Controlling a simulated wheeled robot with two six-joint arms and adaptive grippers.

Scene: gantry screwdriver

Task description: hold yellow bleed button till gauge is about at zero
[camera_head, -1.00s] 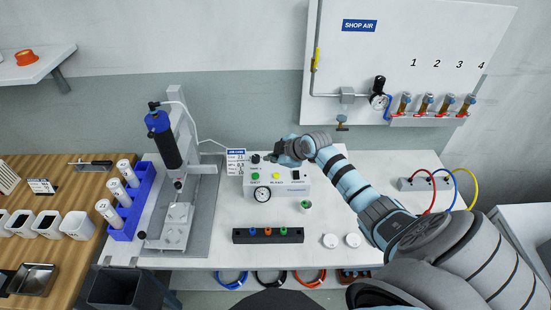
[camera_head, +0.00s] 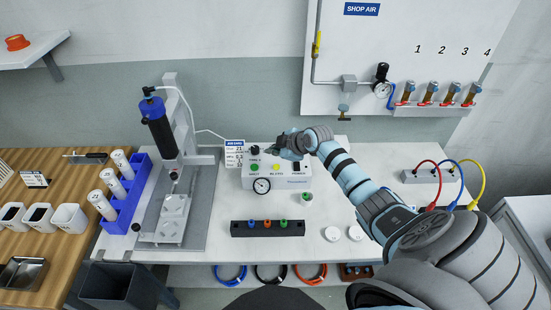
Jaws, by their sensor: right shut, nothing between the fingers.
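The white control box (camera_head: 290,183) stands on the white bench. The yellow bleed button (camera_head: 276,167) is on its top, between a green button (camera_head: 254,168) and the power switch (camera_head: 297,167). A round gauge (camera_head: 262,186) is on its front edge; its needle is too small to read. My right gripper (camera_head: 271,151) is shut and empty. Its tips point left near the black knob (camera_head: 255,150) at the back of the box, behind the yellow button in the picture. I cannot tell whether they touch the knob. My left gripper is not in view.
A dispenser stand with a dark syringe barrel (camera_head: 160,135) is left of the box. A black block with coloured tips (camera_head: 267,234) lies in front. A small card (camera_head: 235,153) stands at the box's back left. White caps (camera_head: 332,234) lie to the right.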

